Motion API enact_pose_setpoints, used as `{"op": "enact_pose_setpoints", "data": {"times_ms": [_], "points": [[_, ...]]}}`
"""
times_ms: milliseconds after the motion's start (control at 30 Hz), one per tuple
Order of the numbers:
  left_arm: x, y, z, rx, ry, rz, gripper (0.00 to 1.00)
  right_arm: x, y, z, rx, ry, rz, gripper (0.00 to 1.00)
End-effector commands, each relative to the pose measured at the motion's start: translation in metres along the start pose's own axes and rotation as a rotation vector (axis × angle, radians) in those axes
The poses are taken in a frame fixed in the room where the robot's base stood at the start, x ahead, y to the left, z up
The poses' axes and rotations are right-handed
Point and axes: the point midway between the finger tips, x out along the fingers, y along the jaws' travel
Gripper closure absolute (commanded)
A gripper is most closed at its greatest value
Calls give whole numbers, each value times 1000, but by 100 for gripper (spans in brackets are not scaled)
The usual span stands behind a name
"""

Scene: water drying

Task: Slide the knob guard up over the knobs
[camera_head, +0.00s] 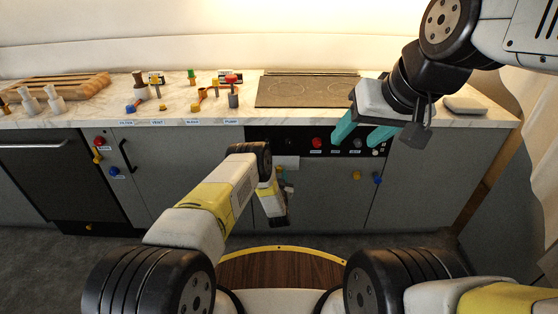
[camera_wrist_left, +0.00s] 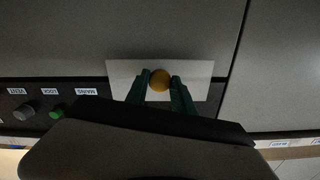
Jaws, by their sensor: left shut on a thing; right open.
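The knob guard is a pale flat plate (camera_wrist_left: 200,72) with a round yellow-orange grip (camera_wrist_left: 160,79) in the left wrist view. It also shows in the head view (camera_head: 287,162), at the lower edge of the black knob panel (camera_head: 262,137). My left gripper (camera_wrist_left: 157,84) is shut on the round grip, one green finger on each side. In the head view, my left wrist hides part of the plate. A red knob (camera_head: 317,142) and a green knob (camera_head: 335,141) sit on the panel. My right gripper (camera_head: 357,139) is open before the panel's right part.
A marble counter (camera_head: 300,115) with a cooktop (camera_head: 305,90) lies above the panel. Several valves and levers stand on its left part, including a yellow-handled one (camera_head: 197,104). Yellow (camera_head: 356,175) and blue (camera_head: 377,178) knobs stick out of the cabinet front.

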Motion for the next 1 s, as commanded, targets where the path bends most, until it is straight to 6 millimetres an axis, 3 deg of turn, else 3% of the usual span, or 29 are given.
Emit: {"op": "enact_pose_setpoints", "data": {"times_ms": [800, 1000], "points": [[0, 0, 0, 0, 1, 0, 100, 0, 0, 0, 0, 0, 0, 45], [2, -5, -25, -1, 3, 0, 100, 0, 0, 0, 0, 0, 0, 45]]}}
